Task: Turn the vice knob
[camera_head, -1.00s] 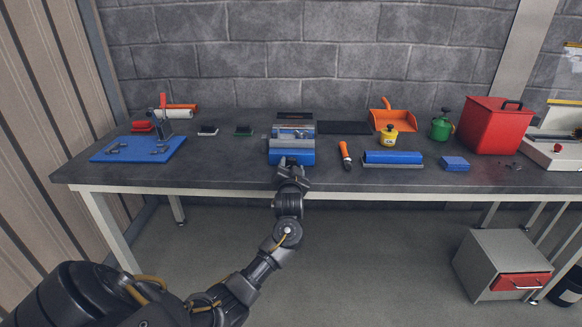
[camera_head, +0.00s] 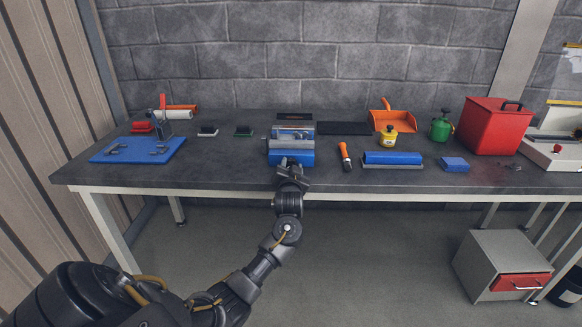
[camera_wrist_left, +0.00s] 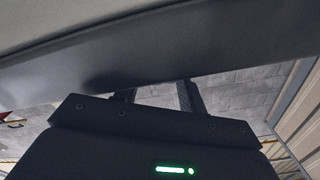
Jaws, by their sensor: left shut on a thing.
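A blue and grey vice (camera_head: 291,143) stands near the front edge of the workbench, at the middle of the head view. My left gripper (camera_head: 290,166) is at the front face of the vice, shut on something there. The vice knob is hidden behind the gripper in the head view, so I cannot see its shape or angle. In the left wrist view a large dark surface fills the upper part, and the two gripper fingers (camera_wrist_left: 160,95) show only partly beyond the gripper body. My right gripper is not in view.
The dark workbench (camera_head: 225,165) holds a blue mat (camera_head: 120,152) at the left. An orange-handled tool (camera_head: 345,155) and a blue roller-like block (camera_head: 392,159) lie right of the vice. A red bin (camera_head: 492,127) stands further right.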

